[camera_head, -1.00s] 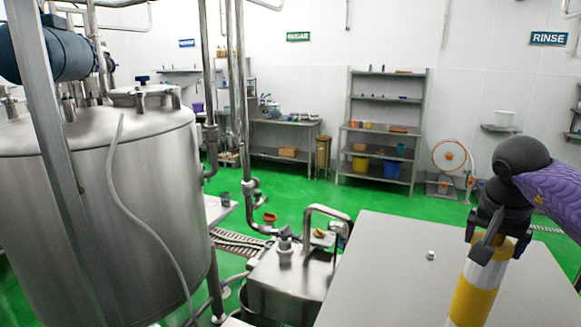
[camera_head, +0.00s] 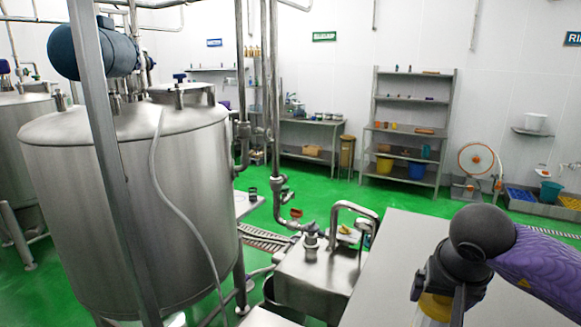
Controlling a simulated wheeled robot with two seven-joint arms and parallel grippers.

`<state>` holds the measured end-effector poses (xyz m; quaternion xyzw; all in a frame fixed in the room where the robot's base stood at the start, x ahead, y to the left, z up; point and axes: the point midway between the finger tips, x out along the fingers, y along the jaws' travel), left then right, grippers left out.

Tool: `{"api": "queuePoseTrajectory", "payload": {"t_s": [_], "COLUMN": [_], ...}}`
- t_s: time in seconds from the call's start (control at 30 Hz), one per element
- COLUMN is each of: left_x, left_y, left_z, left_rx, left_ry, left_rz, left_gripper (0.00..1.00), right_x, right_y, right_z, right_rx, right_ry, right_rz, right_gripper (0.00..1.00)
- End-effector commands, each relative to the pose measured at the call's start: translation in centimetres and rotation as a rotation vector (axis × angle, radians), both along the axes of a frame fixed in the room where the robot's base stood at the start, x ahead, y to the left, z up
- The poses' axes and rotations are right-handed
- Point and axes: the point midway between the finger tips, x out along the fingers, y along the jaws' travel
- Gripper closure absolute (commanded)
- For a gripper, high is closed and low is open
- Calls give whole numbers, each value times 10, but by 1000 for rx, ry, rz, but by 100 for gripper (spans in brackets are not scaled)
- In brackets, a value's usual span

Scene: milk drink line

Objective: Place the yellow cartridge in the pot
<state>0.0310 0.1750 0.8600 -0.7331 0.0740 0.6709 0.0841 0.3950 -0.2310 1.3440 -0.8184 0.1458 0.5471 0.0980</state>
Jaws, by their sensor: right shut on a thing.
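My right gripper (camera_head: 438,294) is at the lower right, its dark fingers shut on the yellow cartridge (camera_head: 435,308). Only the top of the cartridge shows, pale and yellow; the rest is cut off by the bottom edge. It is in front of a grey flat top. A large steel vessel (camera_head: 150,190) stands at the left, with a closed-looking top and fittings. A smaller steel unit (camera_head: 318,282) with a curved handle is at the lower centre. I cannot tell which vessel is the pot. My left gripper is out of view.
The grey flat top (camera_head: 400,250) fills the lower right. A shelf rack (camera_head: 408,125) is at the back. Green floor (camera_head: 350,195) is open between.

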Motion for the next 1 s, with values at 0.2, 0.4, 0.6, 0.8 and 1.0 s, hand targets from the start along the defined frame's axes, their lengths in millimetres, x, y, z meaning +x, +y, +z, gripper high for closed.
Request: {"api": "queuePoseTrajectory", "payload": {"t_s": [0.2,0.4,0.6,0.8,1.0], "left_x": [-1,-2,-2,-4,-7], "left_y": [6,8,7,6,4], "left_z": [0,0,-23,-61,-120], "left_rx": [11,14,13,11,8], "left_ry": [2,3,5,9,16], "left_rz": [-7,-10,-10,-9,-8], "left_gripper": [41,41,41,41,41], "right_x": [-36,-67,-78,-78,-77], "right_y": [52,84,94,93,93], "right_z": [-20,-31,-56,-95,-157], "right_rx": [1,0,0,0,0], "right_ry": [2,2,0,1,3], "right_rz": [188,318,356,355,353], "right_gripper": [100,100,100,100,100]}}
